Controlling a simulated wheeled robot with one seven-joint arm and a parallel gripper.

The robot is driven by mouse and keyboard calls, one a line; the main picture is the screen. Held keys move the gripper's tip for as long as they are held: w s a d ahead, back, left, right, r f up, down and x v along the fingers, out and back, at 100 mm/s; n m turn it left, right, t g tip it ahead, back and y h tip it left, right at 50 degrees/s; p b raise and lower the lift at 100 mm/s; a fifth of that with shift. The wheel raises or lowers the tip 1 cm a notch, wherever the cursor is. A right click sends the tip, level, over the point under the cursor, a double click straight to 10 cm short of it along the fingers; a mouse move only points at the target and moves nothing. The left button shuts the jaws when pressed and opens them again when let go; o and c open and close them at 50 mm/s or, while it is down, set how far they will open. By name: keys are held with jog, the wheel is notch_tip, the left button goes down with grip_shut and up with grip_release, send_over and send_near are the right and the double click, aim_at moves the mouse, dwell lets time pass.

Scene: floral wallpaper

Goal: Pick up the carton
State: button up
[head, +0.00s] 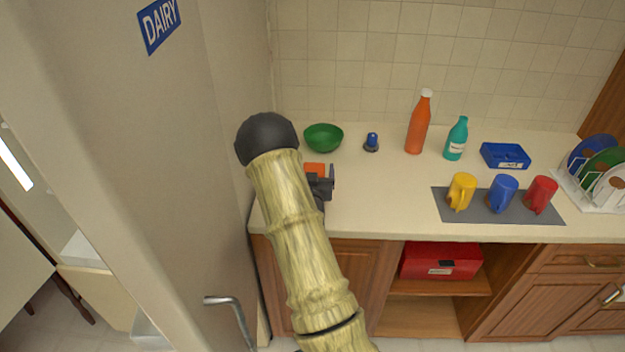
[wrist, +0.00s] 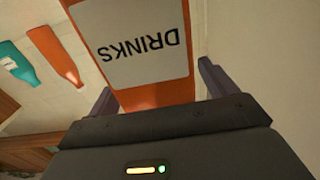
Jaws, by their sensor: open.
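The carton (wrist: 140,45) is orange with a white label reading DRINKS, upside down in the wrist view. In the head view only a small orange part of it (head: 314,169) shows on the left of the counter; my arm and gripper hide the rest. My gripper (wrist: 158,92) is open. Its two dark fingers stand on either side of the carton's orange body, with a visible gap at the right finger. In the head view my gripper (head: 325,183) is at the carton, partly behind my arm.
A green bowl (head: 323,138) and a small blue-topped item (head: 371,142) stand behind on the counter (head: 385,195). Orange (head: 417,125) and teal (head: 456,140) bottles stand farther right, beyond clear counter. A tall panel marked DAIRY (head: 170,130) rises close on the left.

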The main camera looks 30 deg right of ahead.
jog(key=shift+s, duration=0.15)
jog(key=c, duration=1.3)
jog(key=shift+r, duration=0.1)
notch_tip(320, 180, up, 10)
jog(key=shift+f+b, duration=0.1)
jog(key=shift+b, duration=0.55)
